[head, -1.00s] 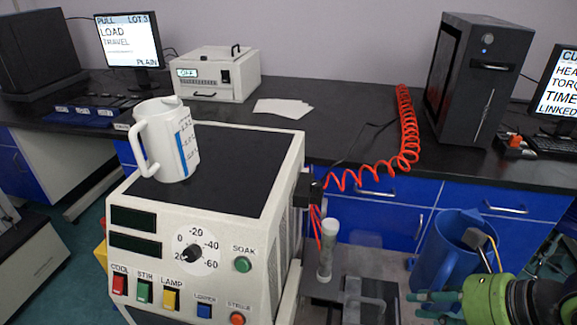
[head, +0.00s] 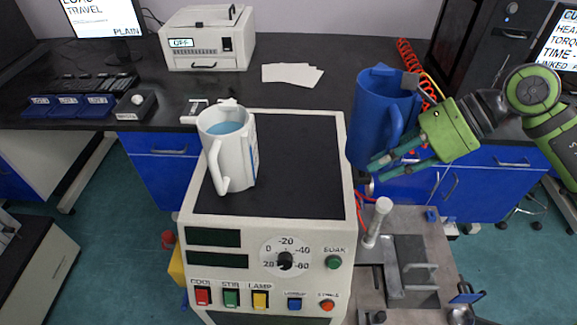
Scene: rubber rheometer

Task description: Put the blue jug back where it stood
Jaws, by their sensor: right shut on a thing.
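The blue jug (head: 372,118) is upright, held in the air just right of the white bath unit's top. My right gripper (head: 385,162) comes in from the right, its green fingers at the jug's handle, shut on it. A white jug (head: 228,150) with a blue scale strip and bluish liquid stands on the black top of the bath unit (head: 300,160), toward its left. My left gripper is not in view.
The bath unit's front has buttons and a dial (head: 285,256). To its right is a grey metal bench (head: 410,225) with an upright white-capped cylinder (head: 377,222) and a block with handles. The black top right of the white jug is clear. Behind, the black counter holds a white oven box (head: 207,40), papers (head: 292,73) and a red coiled cable.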

